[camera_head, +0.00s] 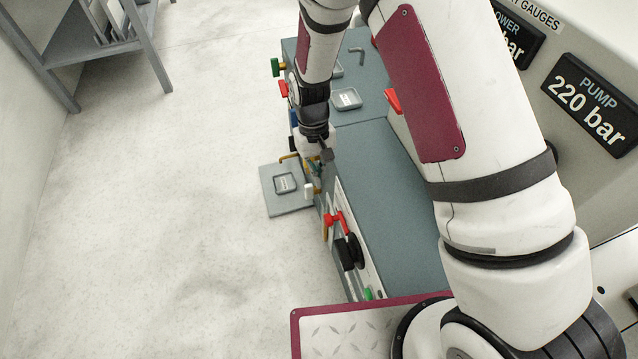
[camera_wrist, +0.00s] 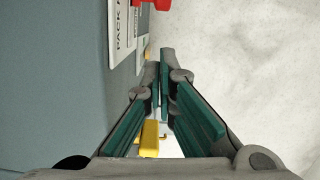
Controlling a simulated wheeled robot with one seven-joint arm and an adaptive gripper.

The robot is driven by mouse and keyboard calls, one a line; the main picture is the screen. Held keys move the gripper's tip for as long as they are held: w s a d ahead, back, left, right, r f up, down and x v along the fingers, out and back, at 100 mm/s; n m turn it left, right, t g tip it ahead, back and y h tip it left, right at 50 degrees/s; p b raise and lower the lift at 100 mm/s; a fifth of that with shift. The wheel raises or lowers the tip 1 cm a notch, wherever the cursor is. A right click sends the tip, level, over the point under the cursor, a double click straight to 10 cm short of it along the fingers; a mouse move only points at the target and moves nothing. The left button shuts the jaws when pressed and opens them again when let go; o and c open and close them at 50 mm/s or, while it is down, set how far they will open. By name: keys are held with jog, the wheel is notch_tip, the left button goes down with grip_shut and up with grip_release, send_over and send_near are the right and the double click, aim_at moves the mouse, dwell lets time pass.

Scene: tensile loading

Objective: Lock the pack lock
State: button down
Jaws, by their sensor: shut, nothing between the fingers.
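In the wrist view a white label reading "PACK" (camera_wrist: 122,35) sits on the grey-blue panel at upper left, its remaining text cut off. A red part (camera_wrist: 151,4) shows beside it at the top edge, mostly out of frame; I cannot tell for sure that it is the pack lock. A red lever (camera_head: 336,218) shows on the bench side in the head view. My gripper (camera_wrist: 159,82) is shut and empty, its fingertips together beside the panel. In the head view my gripper (camera_head: 318,167) is at the bench's left side, above and behind the red lever, partly hidden by my wrist.
A yellow part (camera_wrist: 149,138) shows beneath my fingers. A black round knob (camera_head: 355,250) stands on the bench side below the red lever. A grey plate with a tray (camera_head: 270,198) juts out to the left. The floor (camera_head: 170,220) left of the bench is clear.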

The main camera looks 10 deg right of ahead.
notch_tip(320, 180, up, 6)
jog(key=w+p, duration=0.1)
jog(key=shift+a, duration=0.15)
dwell(0.5)
jog(key=s+d+r+m, duration=0.1)
jog(key=s+d+r, duration=0.2)
jog(key=r, duration=0.5)
jog(key=s+d+r+t, duration=0.1)
jog(key=s+d+r, duration=0.25)
jog(key=r, duration=0.35)
jog(key=s+d+r+m, duration=0.15)
jog(key=s+r, duration=0.25)
jog(key=r, duration=0.4)
jog(key=s+d+r+t, duration=0.1)
jog(key=s+d+r, duration=0.1)
jog(key=s, duration=0.5)
jog(key=s+d+r, duration=0.2)
jog(key=s+d, duration=0.1)
jog(key=s, duration=0.5)
jog(key=s+d+r+t, duration=0.1)
jog(key=s+d+r, duration=0.1)
jog(key=s, duration=0.5)
notch_tip(320, 180, up, 24)
jog(key=t+p, duration=0.3)
jog(key=p, duration=1.9)
jog(key=shift+m+y+p, duration=0.3)
jog(key=shift+m+p, duration=0.05)
jog(key=shift+p, duration=0.05)
